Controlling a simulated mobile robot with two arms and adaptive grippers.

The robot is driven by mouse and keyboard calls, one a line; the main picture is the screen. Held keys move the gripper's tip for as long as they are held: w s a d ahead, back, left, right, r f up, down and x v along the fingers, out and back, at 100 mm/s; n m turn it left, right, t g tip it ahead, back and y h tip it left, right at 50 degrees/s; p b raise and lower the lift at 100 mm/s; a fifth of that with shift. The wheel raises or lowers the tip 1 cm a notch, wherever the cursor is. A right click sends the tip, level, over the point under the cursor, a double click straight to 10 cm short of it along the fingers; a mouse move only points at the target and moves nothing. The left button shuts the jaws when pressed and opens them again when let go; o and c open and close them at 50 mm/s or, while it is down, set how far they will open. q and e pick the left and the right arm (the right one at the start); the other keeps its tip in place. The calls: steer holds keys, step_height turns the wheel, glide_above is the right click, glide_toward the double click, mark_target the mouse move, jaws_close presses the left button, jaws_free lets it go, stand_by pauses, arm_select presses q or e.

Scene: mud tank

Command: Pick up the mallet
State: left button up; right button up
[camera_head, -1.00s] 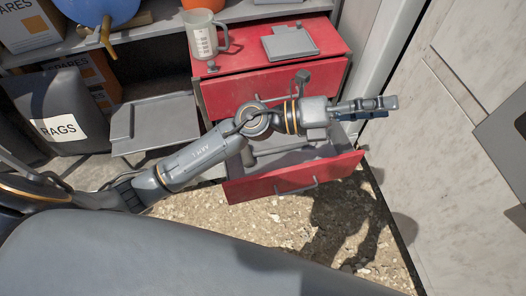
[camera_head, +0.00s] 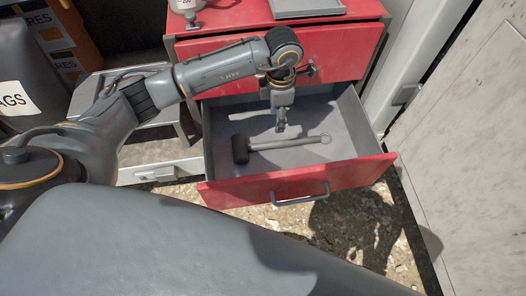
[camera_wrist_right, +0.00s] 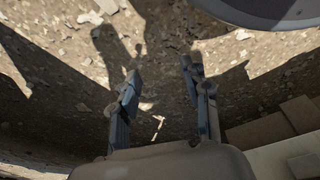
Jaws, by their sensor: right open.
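The mallet (camera_head: 287,143) lies in the open red drawer (camera_head: 345,176), its dark head at the left and its grey handle pointing right. My left gripper (camera_head: 281,129) points down just above the handle, near its middle. Contact with the handle cannot be made out. The left fingers are seen edge-on and small, so their opening is unclear. My right gripper (camera_wrist_right: 164,84) shows only in the right wrist view, with its two fingers apart and nothing between them, over gravelly ground.
The red cabinet's closed upper drawer (camera_head: 335,52) is just behind my left wrist. A grey tray (camera_head: 305,8) and a measuring jug (camera_head: 187,8) stand on top. A pale wall (camera_head: 465,150) is at the right. The drawer has free floor around the mallet.

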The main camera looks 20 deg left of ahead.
arm_select(q)
step_height(320, 180, down, 2)
steer(key=b, duration=0.1)
glide_above(276, 142)
steer(key=s, duration=0.1)
step_height(276, 142, down, 8)
steer(key=shift+d+r, duration=0.15)
steer(key=shift+w+f+b, duration=0.2)
steer(key=shift+f+b, duration=0.15)
steer(key=shift+f, duration=1.05)
steer(key=shift+w+f+b, duration=0.15)
steer(key=shift+f+b, duration=0.2)
steer(key=shift+f, duration=1)
arm_select(e)
steer(key=w+r, duration=0.3)
steer(key=r, duration=0.4)
steer(key=shift+w+a+r+t, duration=0.15)
steer(key=shift+w+t, duration=0.05)
steer(key=shift+t, duration=0.1)
arm_select(q)
jaws_close()
